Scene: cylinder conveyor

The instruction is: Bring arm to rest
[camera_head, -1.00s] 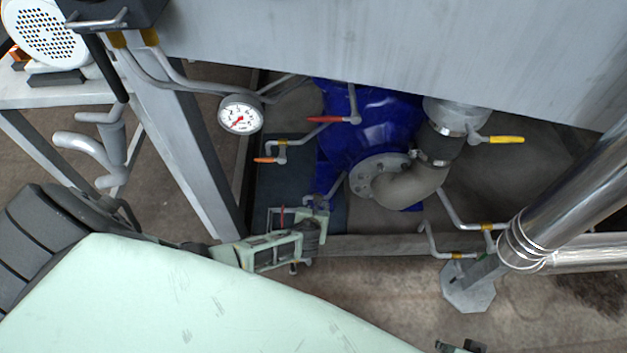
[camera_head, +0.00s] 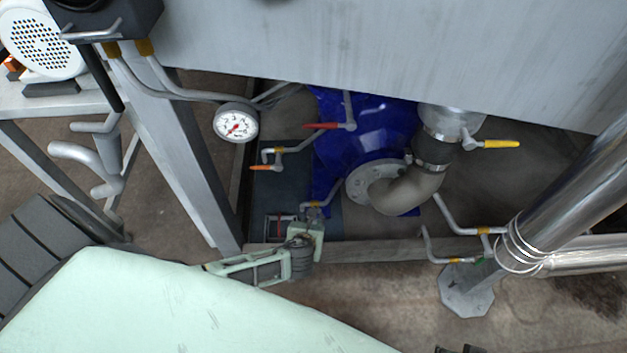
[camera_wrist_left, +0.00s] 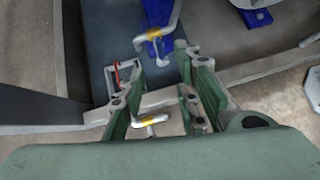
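My left gripper (camera_head: 302,236) is low at the foot of the blue pump, above the near edge of its base frame. In the left wrist view its two green fingers (camera_wrist_left: 160,78) stand apart with a clear gap and hold nothing. A thin pipe with a yellow band (camera_wrist_left: 150,149) shows below the gap, near the gripper's base. My left arm's pale green link covers the lower left of the head view. A small dark part at the bottom edge may belong to my right gripper, but its fingers cannot be made out.
The blue pump (camera_head: 385,125) has a red-handled valve (camera_head: 322,126) and a yellow-handled valve (camera_head: 495,144) near it. A pressure gauge (camera_head: 236,123) hangs beside a grey steel leg (camera_head: 190,165). A large grey panel (camera_head: 380,45) overhangs the top. Shiny pipes (camera_head: 570,190) stand at right. Bare floor lies at lower right.

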